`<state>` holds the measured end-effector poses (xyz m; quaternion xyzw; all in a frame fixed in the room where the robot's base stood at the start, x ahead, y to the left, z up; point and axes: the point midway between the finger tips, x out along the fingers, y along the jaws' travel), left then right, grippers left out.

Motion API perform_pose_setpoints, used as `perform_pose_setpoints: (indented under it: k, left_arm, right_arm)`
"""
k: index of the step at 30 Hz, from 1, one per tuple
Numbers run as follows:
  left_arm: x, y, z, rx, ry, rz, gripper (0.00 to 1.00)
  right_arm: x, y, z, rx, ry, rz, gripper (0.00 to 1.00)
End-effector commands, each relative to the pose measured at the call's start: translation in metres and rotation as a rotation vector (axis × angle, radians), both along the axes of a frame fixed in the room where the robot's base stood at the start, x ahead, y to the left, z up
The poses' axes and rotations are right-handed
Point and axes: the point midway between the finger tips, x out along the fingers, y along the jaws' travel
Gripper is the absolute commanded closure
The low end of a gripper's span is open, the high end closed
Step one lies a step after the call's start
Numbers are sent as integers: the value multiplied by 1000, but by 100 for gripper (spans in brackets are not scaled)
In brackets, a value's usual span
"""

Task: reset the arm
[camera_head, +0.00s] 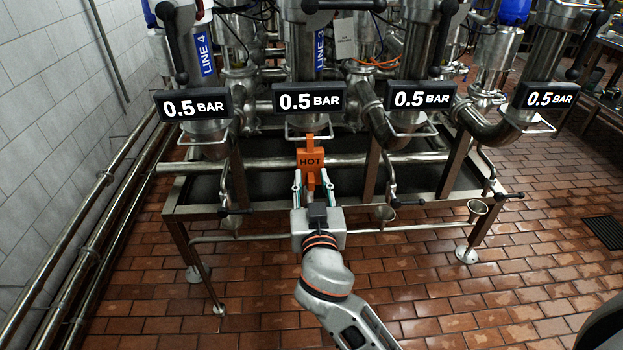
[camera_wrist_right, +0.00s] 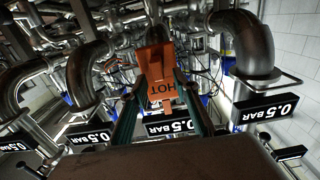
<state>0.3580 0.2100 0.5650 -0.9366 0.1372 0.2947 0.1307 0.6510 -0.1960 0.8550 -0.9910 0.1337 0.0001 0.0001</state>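My right gripper (camera_head: 311,174) reaches in from the bottom of the head view, with its two slim greenish fingers spread apart. An orange tag marked HOT (camera_head: 310,160) is right at the fingertips, below the second gauge sign from the left. A narrower orange part shows between the fingers, with gaps on both sides. In the right wrist view, the orange tag (camera_wrist_right: 161,88) appears upside down between the fingers (camera_wrist_right: 160,85). Whether a fingertip touches its edges is hard to tell. My left gripper is not in view.
Steel valve pipes carry black 0.5 BAR signs (camera_head: 309,98) in a row above a metal rack (camera_head: 180,208). Small funnels (camera_head: 477,210) and black-handled taps hang near its front. Pipes run along the tiled left wall (camera_head: 45,110). The brick floor (camera_head: 480,310) is clear in front.

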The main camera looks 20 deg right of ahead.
Motion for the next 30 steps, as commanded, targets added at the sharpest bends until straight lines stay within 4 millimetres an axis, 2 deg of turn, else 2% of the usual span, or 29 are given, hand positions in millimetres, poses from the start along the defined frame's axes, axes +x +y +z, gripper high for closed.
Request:
perform_pose_setpoints:
  k: [6, 12, 19, 22, 23, 26, 29, 30]
  left_arm:
    - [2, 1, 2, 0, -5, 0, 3]
    - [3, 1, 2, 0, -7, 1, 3]
    - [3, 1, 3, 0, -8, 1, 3]
    - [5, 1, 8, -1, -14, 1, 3]
    - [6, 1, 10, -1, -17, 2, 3]
    - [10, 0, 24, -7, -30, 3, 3]
    - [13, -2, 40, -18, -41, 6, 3]
    - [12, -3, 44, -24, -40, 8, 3]
  right_arm:
    - [-33, 9, -1, 3, 3, 1, 70]
    - [-57, 16, -1, 2, 3, 1, 70]
    - [-66, 18, 0, 1, 2, 1, 70]
    - [-68, 19, -8, -10, 27, 18, 70]
    - [-70, 19, -13, -18, 44, 31, 70]
    - [-84, 23, -46, -54, 142, 105, 70]
    - [-114, 26, -96, -93, 279, 215, 70]
    - [-130, 26, -116, -107, 330, 263, 70]
